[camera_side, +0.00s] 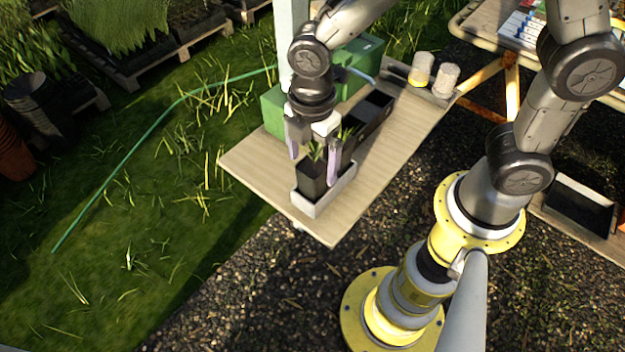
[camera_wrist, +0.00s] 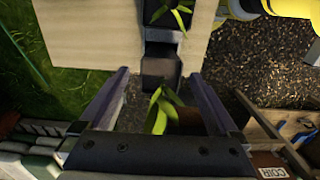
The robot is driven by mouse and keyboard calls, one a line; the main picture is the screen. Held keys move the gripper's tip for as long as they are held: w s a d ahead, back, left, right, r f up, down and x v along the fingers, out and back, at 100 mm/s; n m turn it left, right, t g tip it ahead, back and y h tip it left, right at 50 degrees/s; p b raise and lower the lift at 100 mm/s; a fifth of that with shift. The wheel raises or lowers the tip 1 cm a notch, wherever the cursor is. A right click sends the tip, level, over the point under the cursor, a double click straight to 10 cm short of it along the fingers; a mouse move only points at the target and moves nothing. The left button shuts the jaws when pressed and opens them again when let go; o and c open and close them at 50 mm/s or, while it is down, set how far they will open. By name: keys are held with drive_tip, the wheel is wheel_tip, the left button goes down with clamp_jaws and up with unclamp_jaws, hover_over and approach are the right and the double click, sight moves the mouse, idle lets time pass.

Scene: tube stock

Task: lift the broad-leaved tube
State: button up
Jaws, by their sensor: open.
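My gripper (camera_side: 313,152) is open above the near end of the table, pointing down, with one finger on each side of a leafy plant. The plant stands in a dark square tube (camera_side: 312,182) in the side view. In the wrist view, broad green leaves (camera_wrist: 160,108) show between the open fingers (camera_wrist: 157,76), apart from both. A second plant (camera_side: 347,134) stands just behind in the side view, and leaves (camera_wrist: 180,14) show at the wrist view's top edge.
A pale grey tray (camera_side: 336,190) holds the front tube near the corner of the wooden table (camera_side: 255,165). A black divided tray (camera_side: 375,108) and green boxes (camera_side: 273,110) stand behind. Two pale cylinders (camera_side: 446,80) stand at the far right. The table's left side is clear.

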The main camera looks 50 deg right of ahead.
drive_tip(key=shift+f, duration=1.75)
clamp_jaws()
